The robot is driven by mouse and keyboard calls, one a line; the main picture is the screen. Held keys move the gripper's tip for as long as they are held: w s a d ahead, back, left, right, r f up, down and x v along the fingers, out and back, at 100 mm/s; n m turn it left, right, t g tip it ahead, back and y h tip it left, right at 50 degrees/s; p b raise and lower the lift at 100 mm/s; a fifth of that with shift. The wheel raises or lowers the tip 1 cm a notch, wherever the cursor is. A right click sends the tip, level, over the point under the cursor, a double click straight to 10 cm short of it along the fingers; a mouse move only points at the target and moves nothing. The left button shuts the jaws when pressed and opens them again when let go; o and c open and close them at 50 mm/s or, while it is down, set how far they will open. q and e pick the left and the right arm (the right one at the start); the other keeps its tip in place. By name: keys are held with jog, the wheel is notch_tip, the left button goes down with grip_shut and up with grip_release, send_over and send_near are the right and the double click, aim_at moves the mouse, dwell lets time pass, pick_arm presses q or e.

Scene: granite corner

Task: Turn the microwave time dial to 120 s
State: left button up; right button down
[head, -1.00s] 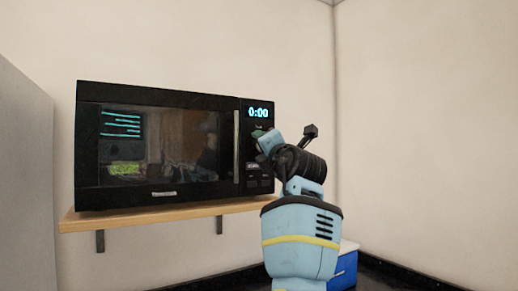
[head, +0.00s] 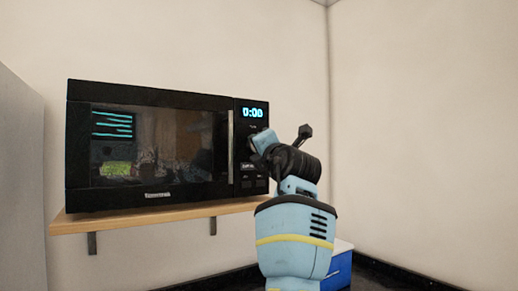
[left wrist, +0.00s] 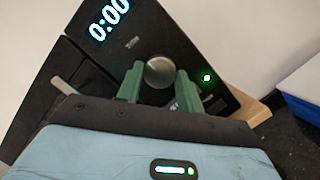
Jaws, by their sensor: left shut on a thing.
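The black microwave (head: 150,145) stands on a wooden wall shelf, its door shut. Its display (head: 253,113) reads 0:00, and the display also shows in the left wrist view (left wrist: 109,20). The round grey time dial (left wrist: 160,72) sits below the display in the left wrist view. My left gripper (left wrist: 159,80) has its green fingers on either side of the dial and is shut on it. In the head view my left gripper (head: 259,141) is at the control panel and hides the dial. My right gripper is not in view.
The wooden shelf (head: 140,217) holds the microwave on two brackets. A blue and white box (head: 338,268) is low at the right, by the wall corner. A grey panel (head: 20,190) stands at the left edge. The wall right of the arm is bare.

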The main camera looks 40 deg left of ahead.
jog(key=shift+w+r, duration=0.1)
pick_arm(q)
jog(key=shift+r+m+g+h+p, duration=0.25)
jog(key=shift+m+g+h+p, duration=0.45)
jog(key=shift+m, duration=2.95)
jog(key=shift+r+m+g+h+p, duration=0.25)
jog(key=shift+m+g+h+p, duration=0.45)
jog(key=shift+m, duration=3)
jog(key=shift+r+m+g+h+p, duration=0.25)
jog(key=shift+m+g+h+p, duration=0.45)
jog(key=shift+m, duration=2.95)
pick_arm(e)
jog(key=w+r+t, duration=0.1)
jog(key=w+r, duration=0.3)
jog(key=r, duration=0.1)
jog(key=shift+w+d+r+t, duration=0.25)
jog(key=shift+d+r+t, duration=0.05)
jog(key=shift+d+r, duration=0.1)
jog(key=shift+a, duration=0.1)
pick_arm(q)
jog(key=o, duration=1)
jog(key=shift+w, duration=0.1)
